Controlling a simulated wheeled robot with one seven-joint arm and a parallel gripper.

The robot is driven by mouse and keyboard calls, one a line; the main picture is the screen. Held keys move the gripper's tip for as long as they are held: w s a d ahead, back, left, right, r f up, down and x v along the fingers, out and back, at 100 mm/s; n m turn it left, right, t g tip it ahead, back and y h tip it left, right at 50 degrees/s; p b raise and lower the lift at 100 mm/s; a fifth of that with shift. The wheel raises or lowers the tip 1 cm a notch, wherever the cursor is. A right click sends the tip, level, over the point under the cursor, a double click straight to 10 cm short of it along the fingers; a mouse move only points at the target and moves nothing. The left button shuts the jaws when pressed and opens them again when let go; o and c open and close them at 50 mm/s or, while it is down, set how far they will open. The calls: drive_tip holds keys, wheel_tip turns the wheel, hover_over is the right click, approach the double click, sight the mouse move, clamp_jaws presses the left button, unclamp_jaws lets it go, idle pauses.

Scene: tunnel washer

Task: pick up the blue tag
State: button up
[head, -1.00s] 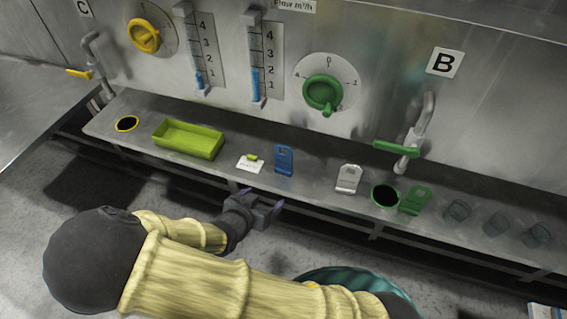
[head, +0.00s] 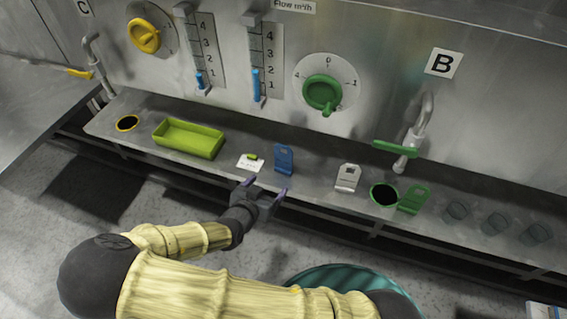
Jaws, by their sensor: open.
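The blue tag (head: 284,159) stands upright on the metal shelf, with a slot near its top. My gripper (head: 264,187) is open and empty, just in front of the shelf's front edge. It is below the blue tag in the picture and apart from it. Nothing covers the tag.
A white card with a green piece (head: 250,162) lies close left of the blue tag. A green tray (head: 188,139) sits further left. A white tag (head: 348,178), a green-rimmed hole (head: 384,195) and a green tag (head: 415,199) are to the right. The panel wall rises behind.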

drive_tip(key=p, duration=0.1)
approach(283, 167)
drive_tip(key=x, duration=0.3)
drive_tip(key=shift+w+d+f, duration=0.15)
drive_tip(key=shift+w+d, duration=0.05)
drive_tip(key=shift+w+d+f+p, duration=0.1)
drive_tip(key=shift+w+d+p, duration=0.2)
drive_tip(key=shift+w+p, duration=0.3)
drive_tip(key=p+x, duration=0.1)
drive_tip(key=x, duration=0.2)
drive_tip(key=shift+f+p, duration=0.15)
drive_tip(key=shift+p, duration=0.15)
drive_tip(key=shift+w+f, duration=0.25)
drive_tip(key=shift+w, duration=0.1)
drive_tip(key=c, duration=1.1)
